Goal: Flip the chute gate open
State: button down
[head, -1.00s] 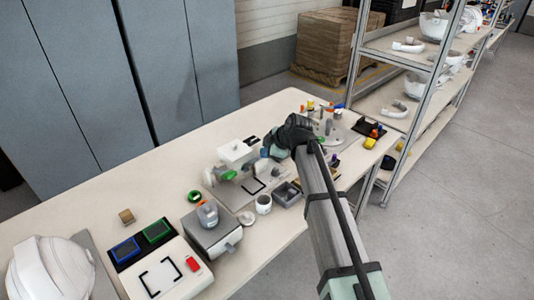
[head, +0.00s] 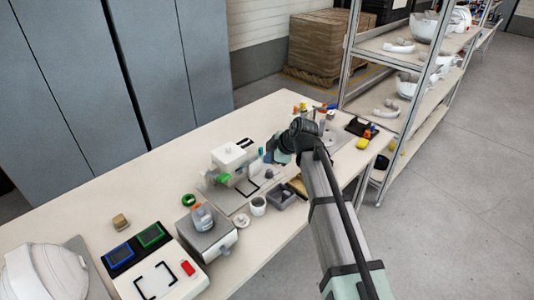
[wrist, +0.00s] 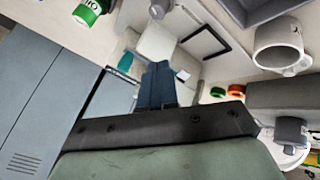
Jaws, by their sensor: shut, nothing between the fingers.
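My gripper (wrist: 158,85) shows in the wrist view with its dark blue fingers together and nothing between them. In the head view my arm's wrist hides most of it, above the table right of the white machine. This white machine (head: 229,156) has a green part low on its left side and stands on a grey plate with a black bracket outline. A white block (wrist: 156,42) lies just beyond the fingertips in the wrist view. I cannot tell for sure which part is the chute gate. I cannot tell whether the gripper touches anything.
A white mug (head: 258,206) and a grey tray (head: 281,197) stand near the table's front edge. A grey box (head: 207,238) and a console (head: 160,273) are at the left. A white helmet shell (head: 45,272) lies far left. Shelving (head: 400,90) stands beyond the right end.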

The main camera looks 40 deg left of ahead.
jog(key=v, duration=0.9)
jog(key=shift+w, duration=0.1)
